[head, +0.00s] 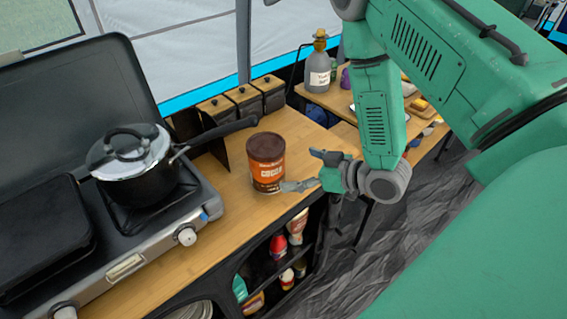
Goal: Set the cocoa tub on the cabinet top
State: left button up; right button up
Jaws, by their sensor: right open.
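The cocoa tub (266,163), brown-orange with a dark lid and white lettering, stands upright on the wooden cabinet top (222,245), near its right end. My right gripper (300,170) is open just to the right of the tub, its fingers pointing left toward it. The lower finger reaches to the tub's lower right side; I cannot tell whether it touches. My left gripper is not in view.
A stove (130,235) with a lidded pot (140,180) stands left on the cabinet top. Canisters (245,100) stand behind the tub. Open shelves below hold bottles (297,226). A second table with a grey bottle (318,72) is behind.

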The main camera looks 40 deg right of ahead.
jog(key=s+a+f+m+g+h, duration=0.1)
jog(key=s+a+f+g+h, duration=0.1)
jog(key=s+f+g, duration=0.4)
jog(key=s+a+f+m+g+h, duration=0.2)
jog(key=s+a+f+g, duration=0.3)
jog(key=s, duration=1)
notch_tip(320, 180, down, 3)
jog(key=shift+s+a+g+h, duration=0.2)
jog(key=shift+s+g+h, duration=0.15)
jog(key=shift+g, duration=0.25)
